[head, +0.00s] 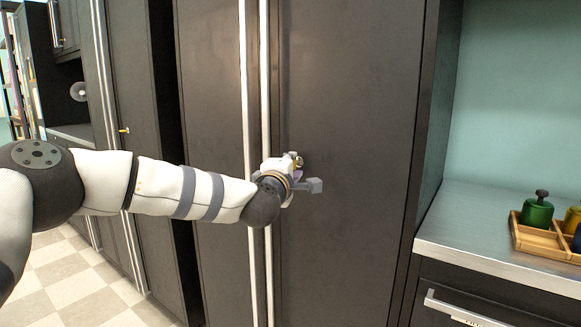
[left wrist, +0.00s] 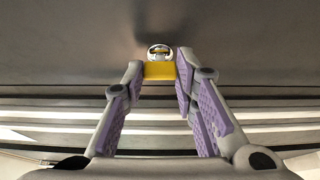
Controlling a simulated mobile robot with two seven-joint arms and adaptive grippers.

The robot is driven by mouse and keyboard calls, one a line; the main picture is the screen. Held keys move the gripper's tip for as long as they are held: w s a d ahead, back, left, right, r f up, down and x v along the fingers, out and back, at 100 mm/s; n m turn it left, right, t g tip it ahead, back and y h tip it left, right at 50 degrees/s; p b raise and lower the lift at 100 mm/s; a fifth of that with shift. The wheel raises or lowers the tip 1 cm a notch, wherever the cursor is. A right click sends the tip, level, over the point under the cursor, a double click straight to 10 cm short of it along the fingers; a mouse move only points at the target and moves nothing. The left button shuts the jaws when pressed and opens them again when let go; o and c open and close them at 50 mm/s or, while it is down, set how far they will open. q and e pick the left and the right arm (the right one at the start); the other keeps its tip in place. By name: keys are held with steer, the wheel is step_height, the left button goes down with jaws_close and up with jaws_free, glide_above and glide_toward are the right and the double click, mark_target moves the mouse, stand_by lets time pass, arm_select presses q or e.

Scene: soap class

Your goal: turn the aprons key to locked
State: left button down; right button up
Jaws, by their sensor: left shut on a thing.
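A yellow key (left wrist: 159,71) sits in a round silver lock (left wrist: 159,50) on the dark cabinet door (head: 345,110). My left gripper (head: 297,172) is at this door, just right of the long vertical handles. In the left wrist view its purple-padded fingers (left wrist: 160,68) are shut on the key, one on each side. The key's wide yellow face lies across the picture. In the head view the gripper mostly hides the key and lock. No aprons label can be read. My right gripper is out of view.
Long silver handles (head: 265,90) run beside my left wrist. Another cabinet door at the left has a small yellow key (head: 124,130). A steel counter (head: 455,225) at the right bears a wooden tray (head: 540,243) with a green bottle (head: 537,212) and others. Checkered floor shows lower left.

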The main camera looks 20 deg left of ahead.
arm_select(q)
steer(key=c, duration=1.3)
jaws_free()
steer(key=shift+s, duration=0.1)
steer(key=s, duration=1.2)
steer(key=shift+d, duration=0.25)
steer(key=shift+w, duration=0.1)
